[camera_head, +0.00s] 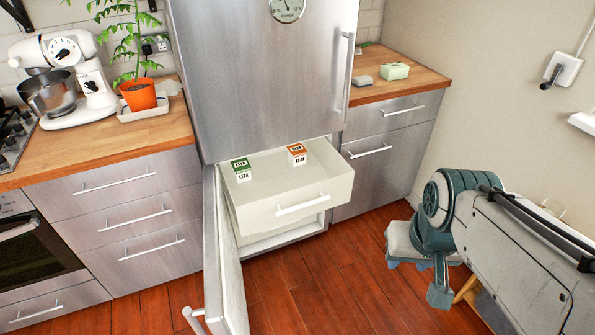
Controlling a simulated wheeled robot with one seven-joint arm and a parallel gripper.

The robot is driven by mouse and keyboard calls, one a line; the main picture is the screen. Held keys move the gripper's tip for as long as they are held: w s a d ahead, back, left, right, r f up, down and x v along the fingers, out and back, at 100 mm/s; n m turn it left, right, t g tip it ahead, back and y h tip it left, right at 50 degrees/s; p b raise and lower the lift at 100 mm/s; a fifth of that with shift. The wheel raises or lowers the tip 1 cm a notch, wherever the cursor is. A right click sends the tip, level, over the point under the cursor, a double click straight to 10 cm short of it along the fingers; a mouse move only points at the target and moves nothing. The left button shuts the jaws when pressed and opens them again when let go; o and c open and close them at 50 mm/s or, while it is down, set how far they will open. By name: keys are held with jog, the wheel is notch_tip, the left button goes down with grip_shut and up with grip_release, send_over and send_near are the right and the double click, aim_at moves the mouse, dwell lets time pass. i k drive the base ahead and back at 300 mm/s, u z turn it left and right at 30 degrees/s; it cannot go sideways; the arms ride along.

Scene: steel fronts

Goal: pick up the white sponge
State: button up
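I cannot pick out a white sponge for certain. A small flat grey block (362,81) lies on the right wooden counter, beside a pale green lidded box (395,71); it is too small to tell what it is. My arm reaches in from the right edge, over the floor. My gripper (424,282) seems to be at its lower end, well below and in front of that counter. Its fingers are not clear enough to tell whether they are open or shut.
The fridge's lower door (225,262) is open, with a white drawer (300,207) pulled out. Two small cartons, green (242,170) and orange (297,154), sit in it. The left counter (165,125) holds a stand mixer (78,75) and a potted plant (138,95). Bare floor lies in front.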

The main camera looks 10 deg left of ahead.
aim_at(359, 81)
jog(key=z, duration=0.35)
jog(key=i, duration=0.95)
jog(key=z, duration=0.25)
jog(key=i, duration=2.05)
jog(key=u, duration=0.55)
